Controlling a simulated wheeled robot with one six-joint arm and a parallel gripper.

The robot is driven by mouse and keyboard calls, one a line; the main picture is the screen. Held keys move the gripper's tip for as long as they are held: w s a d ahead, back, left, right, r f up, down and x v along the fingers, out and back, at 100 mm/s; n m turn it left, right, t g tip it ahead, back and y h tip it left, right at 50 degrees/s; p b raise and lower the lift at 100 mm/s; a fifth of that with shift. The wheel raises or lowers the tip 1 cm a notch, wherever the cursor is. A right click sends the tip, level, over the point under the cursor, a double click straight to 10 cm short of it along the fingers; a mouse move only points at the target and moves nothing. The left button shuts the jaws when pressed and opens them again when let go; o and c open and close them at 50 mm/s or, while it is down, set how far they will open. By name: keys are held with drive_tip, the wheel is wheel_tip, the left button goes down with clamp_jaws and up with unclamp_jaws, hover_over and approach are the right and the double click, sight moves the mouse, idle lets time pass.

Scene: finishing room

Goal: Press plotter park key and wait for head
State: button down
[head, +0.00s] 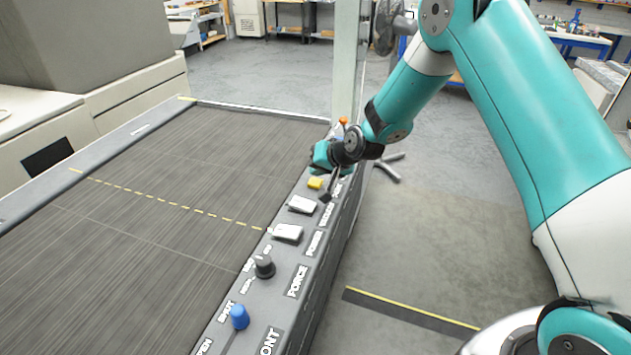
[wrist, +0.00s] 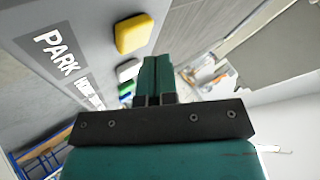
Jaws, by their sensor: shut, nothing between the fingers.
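The yellow key (head: 315,183) sits on the sloped control strip along the plotter bed's right edge. In the wrist view the yellow key (wrist: 133,33) is large, up and left of the fingertips, beside a label reading PARK (wrist: 58,52). My gripper (head: 318,158) is over the strip, just beyond the yellow key in the head view. In the wrist view my gripper (wrist: 157,75) has its teal fingers together and empty. A gap to the key seems to show, but its depth is unclear. The plotter head cannot be made out.
Two white keys (head: 287,233), a black knob (head: 264,266) and a blue knob (head: 239,316) line the strip nearer me. An orange knob (head: 343,121) stands farther along. A pale upright post (head: 347,60) rises behind my gripper. The floor right of the plotter is open.

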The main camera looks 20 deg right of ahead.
drive_tip(key=shift+f, duration=0.1)
idle(0.4)
drive_tip(key=shift+f+b, duration=0.3)
drive_tip(key=shift+b, duration=0.1)
drive_tip(key=shift+f+b, duration=0.45)
drive_tip(key=shift+f, duration=0.1)
idle(0.5)
drive_tip(key=shift+r, duration=0.15)
drive_tip(key=shift+r+p, duration=0.55)
drive_tip(key=shift+r, duration=0.25)
